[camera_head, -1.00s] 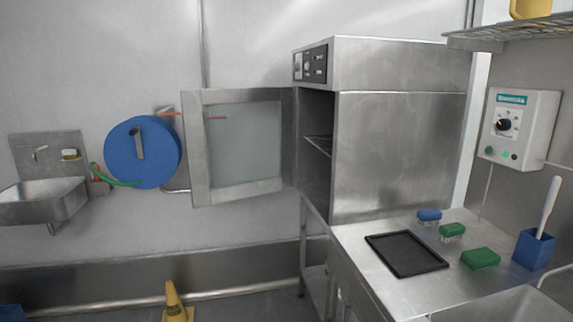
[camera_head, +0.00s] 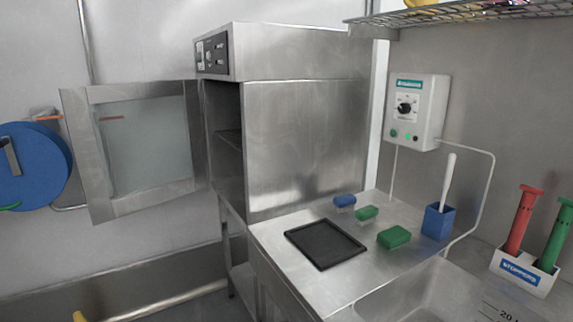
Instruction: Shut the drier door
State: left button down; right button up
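The drier is a tall stainless steel cabinet (camera_head: 305,140) with a black control panel at its top left. Its door (camera_head: 145,150), a steel frame around a pale glass pane, stands wide open to the left, hinged at the cabinet's front edge. The dark opening (camera_head: 227,150) of the cabinet shows, with a wire rack inside. Neither of my grippers is in view.
A steel counter (camera_head: 275,240) beside the drier holds a black tray (camera_head: 325,243), several small brushes or blocks and a blue holder (camera_head: 438,222). A sink (camera_head: 420,290) is at lower right. A blue hose reel (camera_head: 30,165) hangs behind the door. A wire shelf (camera_head: 450,15) is at upper right.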

aim_at(75, 101)
jog(key=z, duration=0.25)
jog(key=k, duration=0.3)
jog(key=u, duration=1.55)
jog(key=i, duration=1.95)
jog(key=z, duration=0.35)
